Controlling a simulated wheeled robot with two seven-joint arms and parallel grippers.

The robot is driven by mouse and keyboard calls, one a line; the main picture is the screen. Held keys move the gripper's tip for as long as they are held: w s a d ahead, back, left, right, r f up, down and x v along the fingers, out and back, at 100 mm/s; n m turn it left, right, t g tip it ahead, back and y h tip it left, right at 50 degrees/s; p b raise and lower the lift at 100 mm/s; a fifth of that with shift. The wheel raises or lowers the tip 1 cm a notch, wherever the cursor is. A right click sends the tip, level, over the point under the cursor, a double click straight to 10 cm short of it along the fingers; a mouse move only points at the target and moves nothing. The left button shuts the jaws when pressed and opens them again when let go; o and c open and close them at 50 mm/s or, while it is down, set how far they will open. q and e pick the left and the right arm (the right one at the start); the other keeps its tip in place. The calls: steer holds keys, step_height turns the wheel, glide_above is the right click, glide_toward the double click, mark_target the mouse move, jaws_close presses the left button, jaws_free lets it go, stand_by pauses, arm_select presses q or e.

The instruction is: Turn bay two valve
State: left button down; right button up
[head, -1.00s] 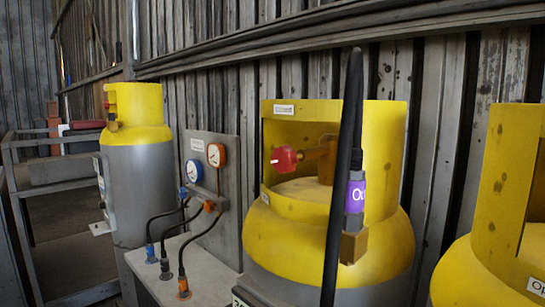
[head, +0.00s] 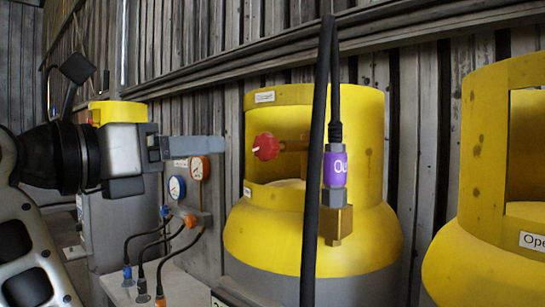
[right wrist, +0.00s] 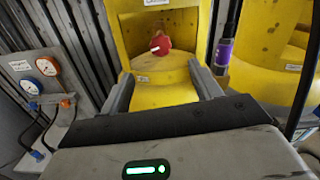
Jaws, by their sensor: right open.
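A red valve knob (head: 266,146) sits on a brass stem inside the cut-out yellow collar of the middle gas cylinder (head: 310,235). The right wrist view shows the knob (right wrist: 160,45) ahead, roughly centred between my fingers. My right gripper (head: 222,150) comes in from the left in the head view, its fingers pointing at the knob with a gap between. In the right wrist view the right gripper (right wrist: 160,72) is open and empty, its two fingers apart. My left gripper is not in view. No bay number can be read.
A black hose (head: 316,160) and a purple-tagged fitting (head: 335,168) hang in front of the middle cylinder. Another yellow cylinder (head: 480,270) stands at right. A panel with blue and orange gauges (head: 199,168) and black hoses is at left. Corrugated metal wall stands behind.

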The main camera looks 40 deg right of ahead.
mark_target(262, 147)
steer(key=d, duration=0.5)
steer(key=d+p, duration=0.1)
steer(key=d, duration=0.4)
steer(key=w+d+p, duration=0.1)
steer(key=d, duration=0.4)
steer(key=shift+d, duration=0.4)
steer(key=c, duration=1)
